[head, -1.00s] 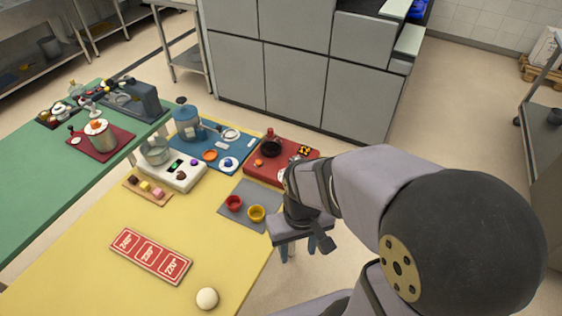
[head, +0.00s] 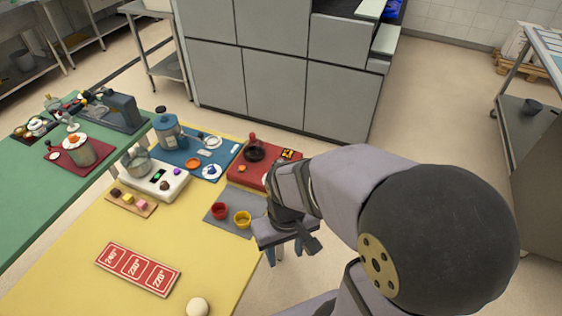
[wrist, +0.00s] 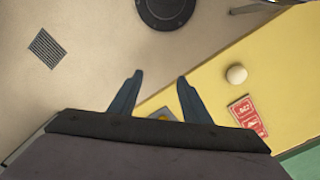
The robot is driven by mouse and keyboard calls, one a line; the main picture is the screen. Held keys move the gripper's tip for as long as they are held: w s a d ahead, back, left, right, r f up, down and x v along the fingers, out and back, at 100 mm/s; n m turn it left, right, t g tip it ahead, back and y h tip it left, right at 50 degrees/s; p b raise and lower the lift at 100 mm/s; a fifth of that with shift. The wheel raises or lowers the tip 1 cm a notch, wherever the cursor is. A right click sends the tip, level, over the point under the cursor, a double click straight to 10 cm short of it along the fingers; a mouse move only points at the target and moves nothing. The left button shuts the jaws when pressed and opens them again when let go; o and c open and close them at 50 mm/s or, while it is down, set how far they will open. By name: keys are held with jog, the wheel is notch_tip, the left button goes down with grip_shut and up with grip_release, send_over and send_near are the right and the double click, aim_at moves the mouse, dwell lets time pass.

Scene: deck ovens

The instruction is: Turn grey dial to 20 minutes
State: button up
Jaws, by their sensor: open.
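No grey dial can be made out for certain in either view. A white appliance (head: 156,184) with a pot, a small green display and small coloured knobs stands on the yellow table (head: 75,240) in the head view. My gripper (head: 285,252) hangs at the table's right edge, right of the grey mat (head: 213,215), apart from the appliance. In the wrist view, my gripper (wrist: 160,77) shows two blue fingers spread apart with nothing held between them. The arm hides part of the table's right edge.
A red cup (head: 220,210) and a yellow cup (head: 242,219) stand on the mat, close left of the gripper. A red card (head: 138,269) and a white ball (head: 198,308) lie nearer. Blue and red boards hold items behind. The card's surroundings are clear.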

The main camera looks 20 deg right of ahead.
jog(key=w+d+f+t+b, duration=0.2)
jog(key=w+d, duration=0.3)
jog(key=w, duration=0.7)
jog(key=w+d+f+t+b, duration=0.1)
jog(key=w+d+f+b, duration=0.3)
jog(key=w, duration=0.8)
jog(key=w+d+f+t, duration=0.15)
jog(key=w+d, duration=0.45)
jog(key=w, duration=0.6)
jog(key=shift+p+x, duration=1.2)
jog(key=shift+x, duration=2.15)
jog(key=shift+w+r, duration=0.1)
jog(key=shift+w, duration=0.05)
jog(key=shift+c, duration=0.6)
jog(key=c, duration=0.9)
